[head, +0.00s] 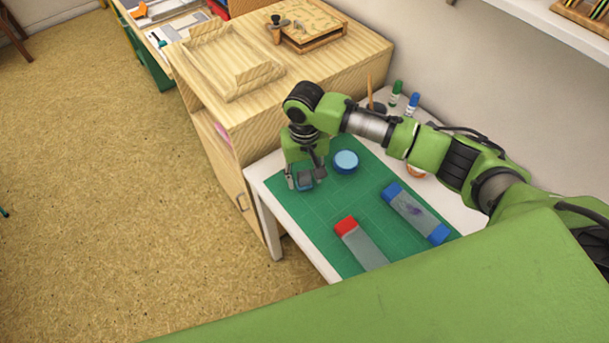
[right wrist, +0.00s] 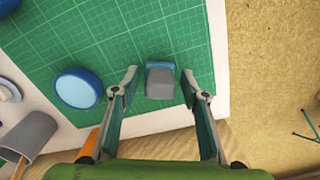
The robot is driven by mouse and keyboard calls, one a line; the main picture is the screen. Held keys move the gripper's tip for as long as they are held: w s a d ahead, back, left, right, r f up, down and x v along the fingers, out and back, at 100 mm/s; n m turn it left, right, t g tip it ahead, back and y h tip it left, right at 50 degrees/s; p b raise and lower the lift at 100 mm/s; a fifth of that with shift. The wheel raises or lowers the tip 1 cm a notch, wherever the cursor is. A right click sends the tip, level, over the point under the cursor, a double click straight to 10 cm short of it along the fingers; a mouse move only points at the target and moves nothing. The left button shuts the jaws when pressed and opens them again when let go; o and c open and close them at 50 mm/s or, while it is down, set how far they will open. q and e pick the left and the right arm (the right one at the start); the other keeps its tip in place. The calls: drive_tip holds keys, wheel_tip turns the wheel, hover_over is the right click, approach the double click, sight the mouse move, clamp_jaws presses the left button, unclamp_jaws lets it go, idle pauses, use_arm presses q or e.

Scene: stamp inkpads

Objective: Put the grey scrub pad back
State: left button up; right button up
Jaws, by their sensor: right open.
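A small grey block with a blue edge, which looks like the grey scrub pad (right wrist: 160,84), lies on the green cutting mat (right wrist: 75,30) near its edge. In the head view the pad (head: 305,182) is partly hidden by my right gripper (head: 306,177). In the right wrist view my right gripper (right wrist: 160,76) is open, with one finger on each side of the pad and a gap on both sides. My left gripper is not in view.
A round blue-lidded tin (head: 345,161) stands close to the gripper. A red-ended grey pad (head: 362,245) and a blue-ended stained pad (head: 415,211) lie on the mat. A wooden cabinet with an empty tray (head: 225,62) stands behind. A grey cup (right wrist: 30,135) is nearby.

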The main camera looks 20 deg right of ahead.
sight(304, 173)
wheel_tip(304, 173, up, 12)
drive_tip(key=shift+b, duration=0.45)
idle(0.4)
